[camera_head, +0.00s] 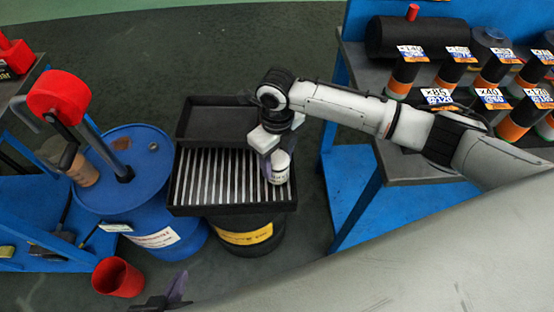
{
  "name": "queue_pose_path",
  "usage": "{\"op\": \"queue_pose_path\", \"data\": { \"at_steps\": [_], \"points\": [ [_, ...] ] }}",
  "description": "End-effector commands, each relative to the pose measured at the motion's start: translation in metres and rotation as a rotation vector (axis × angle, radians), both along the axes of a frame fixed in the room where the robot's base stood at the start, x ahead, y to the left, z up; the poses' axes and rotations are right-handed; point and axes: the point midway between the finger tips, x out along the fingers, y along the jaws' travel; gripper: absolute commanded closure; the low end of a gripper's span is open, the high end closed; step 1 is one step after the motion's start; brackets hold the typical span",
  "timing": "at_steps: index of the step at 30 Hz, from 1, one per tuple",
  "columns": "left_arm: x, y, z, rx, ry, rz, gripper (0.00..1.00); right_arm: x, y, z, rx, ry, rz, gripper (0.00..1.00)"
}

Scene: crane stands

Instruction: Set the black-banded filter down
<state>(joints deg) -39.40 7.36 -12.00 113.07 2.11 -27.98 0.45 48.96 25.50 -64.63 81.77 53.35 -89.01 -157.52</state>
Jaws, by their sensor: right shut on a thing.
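My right gripper (271,158) reaches in from the right and points down over the right side of a black tray with a slatted metal grate (215,180). It is shut on a white filter (279,170) with dark marking around it. The filter is upright, over or on the slats near the tray's right edge; I cannot tell whether its base touches them. The gripper hides part of the filter. My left gripper (172,292) shows only in part at the bottom edge, dark with a purple finger, and holds nothing that I can see.
The tray sits on a dark drum (247,236) with a yellow label, its open lid behind. A blue drum (165,200) with a red-topped pump (58,97) stands left, a red cup (117,277) in front. A blue bench (360,195) at right holds several labelled filters.

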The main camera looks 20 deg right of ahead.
Motion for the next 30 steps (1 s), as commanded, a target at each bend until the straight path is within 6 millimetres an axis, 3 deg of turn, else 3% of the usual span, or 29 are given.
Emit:
{"op": "queue_pose_path", "data": {
  "at_steps": [3,4,7,19,30],
  "points": [
    [0.000,0.000,-0.001,0.000,0.000,0.000,1.00,0.000,0.000,-0.003,0.000,-0.001,-0.001,0.85],
    [0.000,0.000,-0.001,-0.001,0.000,-0.001,1.00,0.000,0.000,-0.003,0.000,0.001,-0.001,0.50],
    [0.000,0.000,0.000,-0.001,0.000,-0.001,1.00,0.000,0.000,-0.003,0.000,0.001,-0.001,0.35],
    [0.001,-0.001,0.002,-0.002,-0.001,0.000,1.00,0.001,0.000,0.006,0.001,-0.002,0.000,0.35],
    [0.001,0.001,0.007,-0.003,-0.002,0.004,1.00,0.001,0.000,0.081,0.001,-0.004,0.000,0.35]
  ]
}}
